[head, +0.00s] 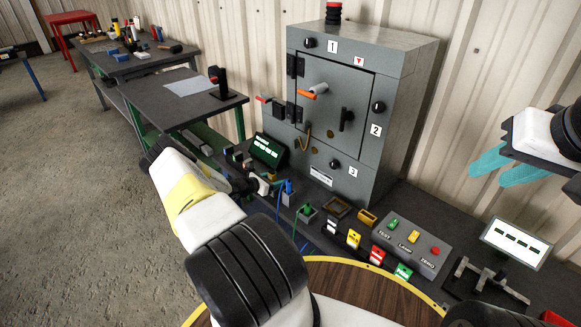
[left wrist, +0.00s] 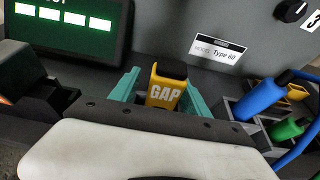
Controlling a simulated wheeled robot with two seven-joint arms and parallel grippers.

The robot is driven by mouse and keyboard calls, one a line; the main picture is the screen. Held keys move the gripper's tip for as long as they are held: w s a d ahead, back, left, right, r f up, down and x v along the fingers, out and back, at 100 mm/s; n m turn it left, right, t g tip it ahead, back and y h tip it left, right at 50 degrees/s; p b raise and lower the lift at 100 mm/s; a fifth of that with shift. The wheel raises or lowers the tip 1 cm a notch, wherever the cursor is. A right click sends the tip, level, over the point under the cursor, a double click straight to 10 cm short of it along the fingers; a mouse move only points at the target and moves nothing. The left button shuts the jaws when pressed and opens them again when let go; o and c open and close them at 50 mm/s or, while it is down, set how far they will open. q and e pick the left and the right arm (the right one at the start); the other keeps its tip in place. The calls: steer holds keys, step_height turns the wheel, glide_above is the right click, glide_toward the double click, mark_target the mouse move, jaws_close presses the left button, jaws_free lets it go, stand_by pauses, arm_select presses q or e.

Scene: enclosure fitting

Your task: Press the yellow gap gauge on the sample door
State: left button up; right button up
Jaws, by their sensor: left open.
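The yellow gap gauge (left wrist: 164,92), marked GAP and with a dark top, stands between the teal fingers of my left gripper (left wrist: 161,84) in the left wrist view. The fingers are open on either side of it; contact cannot be made out. In the head view my left gripper (head: 262,186) is low in front of the grey cabinet (head: 405,110), partly hidden by my arm. The sample door (head: 335,88) on the cabinet front looks closed, with an orange-tipped handle and dark knobs. My right gripper (head: 506,166) is open and empty at the right.
A button box (head: 412,245) and coloured tags (head: 353,239) lie further right. A side table (head: 188,96) stands at left.

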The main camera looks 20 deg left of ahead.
arm_select(q)
jaws_close()
